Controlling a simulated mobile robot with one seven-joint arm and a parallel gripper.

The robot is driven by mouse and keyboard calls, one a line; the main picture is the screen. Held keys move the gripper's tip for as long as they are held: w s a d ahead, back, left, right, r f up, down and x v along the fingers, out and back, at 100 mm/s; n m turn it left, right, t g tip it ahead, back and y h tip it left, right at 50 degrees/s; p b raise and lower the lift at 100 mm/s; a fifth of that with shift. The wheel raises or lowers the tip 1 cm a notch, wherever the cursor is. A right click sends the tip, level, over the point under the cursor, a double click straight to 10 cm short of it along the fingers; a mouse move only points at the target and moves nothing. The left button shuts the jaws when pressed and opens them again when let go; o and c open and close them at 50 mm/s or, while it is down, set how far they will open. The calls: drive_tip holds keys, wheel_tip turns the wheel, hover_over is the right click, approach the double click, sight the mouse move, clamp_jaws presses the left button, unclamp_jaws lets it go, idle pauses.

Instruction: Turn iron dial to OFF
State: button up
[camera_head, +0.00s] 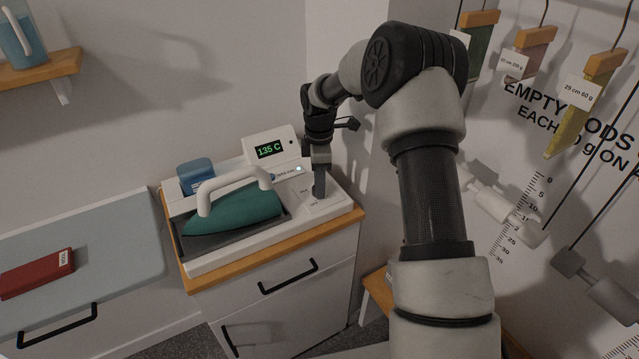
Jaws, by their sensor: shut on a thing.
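A white iron unit (325,211) sits on the wooden-topped cabinet. Its raised display (270,149) reads 135 °C in green. A white handle (236,189) arches over a teal pad (235,210) in its tray. A small lit spot (299,168) shows on the panel behind. My gripper (319,191) points down at the unit's right end, beside small printed labels, one of which seems to read OFF. It is shut on the dial there, which its fingers hide. The dial's setting cannot be made out.
A blue container (196,176) stands at the unit's back left. A grey ironing surface (110,245) at the left bears a red block (37,273). The wall rises close behind and right of the unit. Hanging tagged rods (585,105) and weights line the right wall.

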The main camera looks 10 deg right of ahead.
drive_tip(key=o, duration=1.1)
drive_tip(key=shift+c, duration=0.2)
wheel_tip(320, 180, up, 18)
drive_tip(key=shift+f, duration=0.2)
drive_tip(key=s+a+r+m+t+h+p, duration=0.1)
drive_tip(key=s+r+m+t+p, duration=0.15)
drive_tip(key=s+r+m, duration=0.95)
drive_tip(key=s+m+t+y+p, duration=0.1)
drive_tip(key=s+m+t, duration=0.2)
drive_tip(key=s, duration=1.9)
drive_tip(key=shift+d+f+m, duration=0.2)
drive_tip(key=shift+d+m, duration=0.1)
drive_tip(key=shift+m, duration=0.5)
